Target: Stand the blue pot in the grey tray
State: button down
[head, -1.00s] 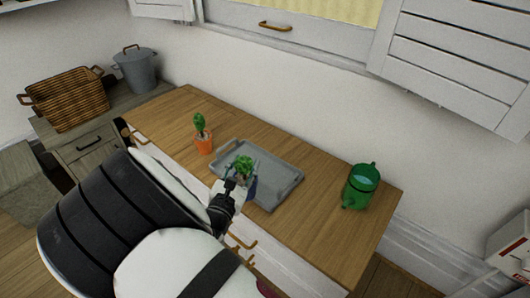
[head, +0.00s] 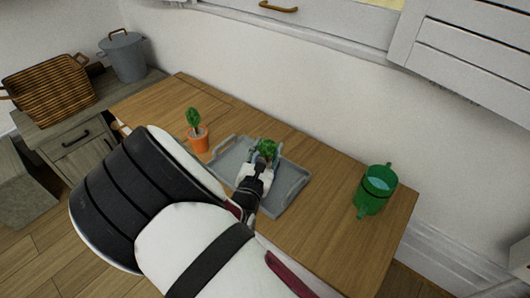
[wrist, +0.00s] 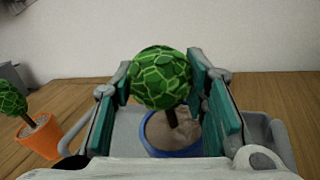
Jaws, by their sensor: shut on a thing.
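The blue pot (wrist: 173,152) holds brown soil and a round green plant (wrist: 161,78). In the wrist view it sits between the two teal-padded fingers of my gripper (wrist: 178,105), which is shut on it. In the head view my gripper (head: 264,165) is over the grey tray (head: 288,187), with the green plant (head: 268,147) showing at its tip and the pot mostly hidden. The tray's rim (wrist: 262,130) shows around and behind the pot. I cannot tell whether the pot's base touches the tray floor.
A green watering can (head: 375,190) stands to the right on the wooden top (head: 335,190). A wicker basket (head: 48,93) and a grey lidded pot (head: 124,58) are on the left cabinet.

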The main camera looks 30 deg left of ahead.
jog(key=shift+f, duration=0.5)
jog(key=c, duration=1)
grip_release()
jog(key=shift+o, duration=0.2)
